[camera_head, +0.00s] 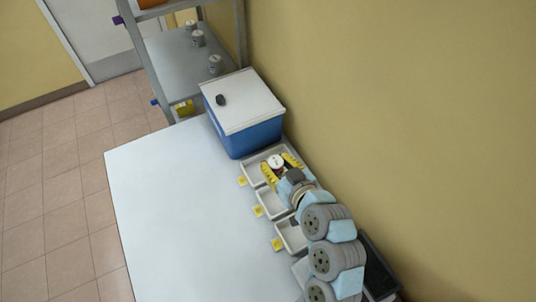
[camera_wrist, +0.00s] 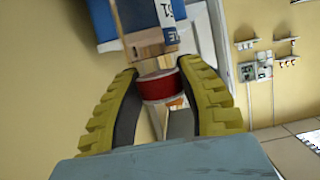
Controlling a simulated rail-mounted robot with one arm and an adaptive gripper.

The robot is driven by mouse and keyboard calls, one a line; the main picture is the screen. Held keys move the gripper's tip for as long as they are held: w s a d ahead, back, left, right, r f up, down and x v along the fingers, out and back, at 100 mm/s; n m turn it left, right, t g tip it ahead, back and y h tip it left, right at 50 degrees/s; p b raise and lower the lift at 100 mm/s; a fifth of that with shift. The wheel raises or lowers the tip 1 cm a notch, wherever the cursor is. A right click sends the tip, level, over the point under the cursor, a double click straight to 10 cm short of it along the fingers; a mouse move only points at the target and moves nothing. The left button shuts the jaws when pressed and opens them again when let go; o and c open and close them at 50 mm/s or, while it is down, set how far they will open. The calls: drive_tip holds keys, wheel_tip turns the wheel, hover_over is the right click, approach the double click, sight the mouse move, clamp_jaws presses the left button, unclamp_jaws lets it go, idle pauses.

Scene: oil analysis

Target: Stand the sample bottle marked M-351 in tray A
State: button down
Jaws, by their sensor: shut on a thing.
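The sample bottle (camera_head: 276,161) shows a white cap in the head view. In the wrist view a red band and pale rim of the bottle (camera_wrist: 158,88) show between the yellow fingers. My gripper (camera_head: 280,171) is shut on it, with a finger on each side; it also shows in the wrist view (camera_wrist: 158,82). The bottle is over or inside the farthest grey tray (camera_head: 254,162), beside the blue box. I cannot tell whether it touches the tray floor. No mark is readable on the bottle, and the tray tags are too small to read.
Two more grey trays, a middle one (camera_head: 272,203) and a nearer one (camera_head: 292,236), line the wall side of the white table (camera_head: 180,205). A blue box (camera_head: 255,138) with a white lid stands behind. A shelf (camera_head: 185,62) holds several containers. The table's left part is clear.

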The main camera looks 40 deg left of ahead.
drive_tip(key=shift+w+a+f, duration=1.25)
drive_tip(key=shift+a+f, duration=0.3)
drive_tip(key=shift+f, duration=0.45)
drive_tip(key=shift+w+a+f, duration=1.3)
drive_tip(key=shift+a+f, duration=0.2)
drive_tip(key=shift+f, duration=0.55)
drive_tip(key=shift+w+a+f, duration=1.25)
drive_tip(key=shift+a+f, duration=0.3)
drive_tip(key=shift+f, duration=0.45)
drive_tip(key=shift+f+b, duration=0.15)
drive_tip(key=shift+b, duration=0.25)
drive_tip(key=c, duration=0.7)
unclamp_jaws()
